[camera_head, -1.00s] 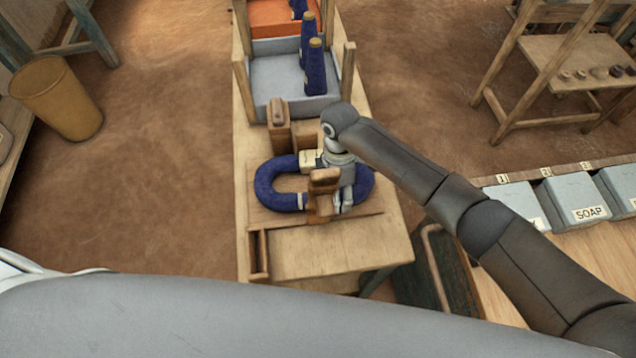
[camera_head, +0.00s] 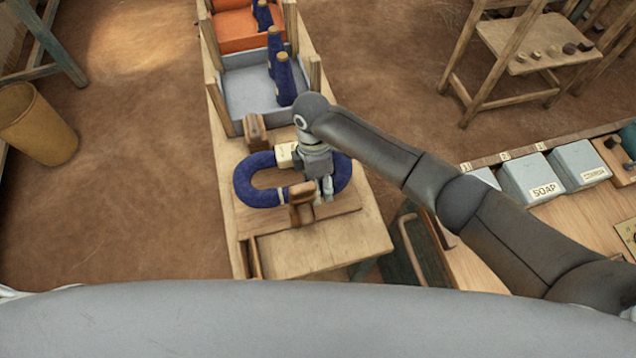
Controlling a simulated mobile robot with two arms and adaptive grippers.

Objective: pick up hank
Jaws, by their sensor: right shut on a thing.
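The hank (camera_head: 254,180) is a dark blue oval loop of yarn with a pale tag (camera_head: 286,154). My right gripper (camera_head: 324,196) points down over the right part of the loop and is shut on the hank. The gripper body hides part of the loop and most of its own grip. My left gripper is not in view.
A grey tray (camera_head: 231,84) with blue yarn cones (camera_head: 284,82) and an orange tray (camera_head: 236,42) stand behind the board. Grey boxes, one marked SOAP (camera_head: 531,181), stand at right. A tan bin (camera_head: 38,125) is at left.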

